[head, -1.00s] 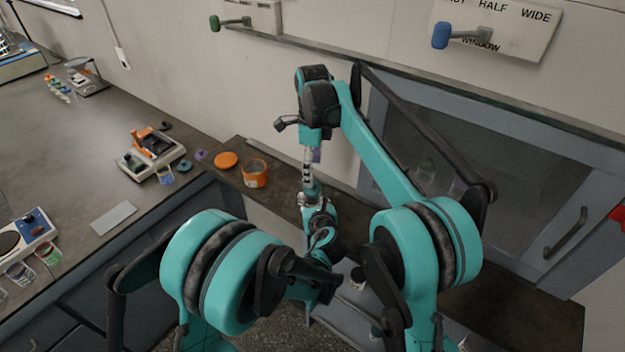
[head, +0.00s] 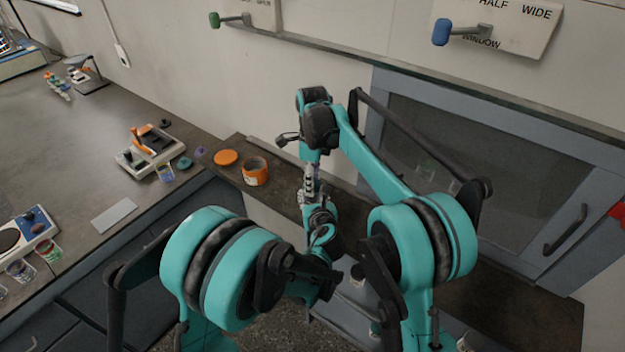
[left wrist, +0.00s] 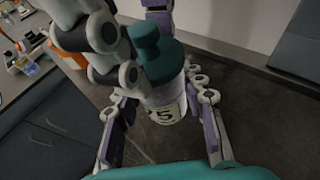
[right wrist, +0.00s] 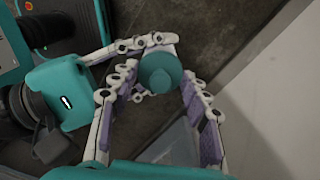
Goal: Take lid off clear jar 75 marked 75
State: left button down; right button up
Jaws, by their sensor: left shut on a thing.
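The clear jar (left wrist: 168,112), with a white label on which a "5" can be read, stands upright in the left wrist view. Its teal knobbed lid (left wrist: 162,62) is on it; the lid also shows from above in the right wrist view (right wrist: 160,72). My left gripper (head: 318,212) is shut around the jar body, one finger on each side. My right gripper (head: 312,182) points down from above, its fingers apart on either side of the lid; whether they touch it is unclear. In the head view the grippers hide the jar.
An orange-banded jar (head: 255,172) and an orange lid (head: 226,158) sit on the dark ledge left of my grippers. A grey-framed window cabinet (head: 470,150) is behind my right arm.

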jog(key=shift+r, duration=0.1)
dwell(0.8)
jog(key=shift+r, duration=1)
jog(key=shift+r, duration=2.05)
pick_arm(q)
jog(key=c, duration=0.8)
grip_release()
jog(key=shift+c, duration=0.2)
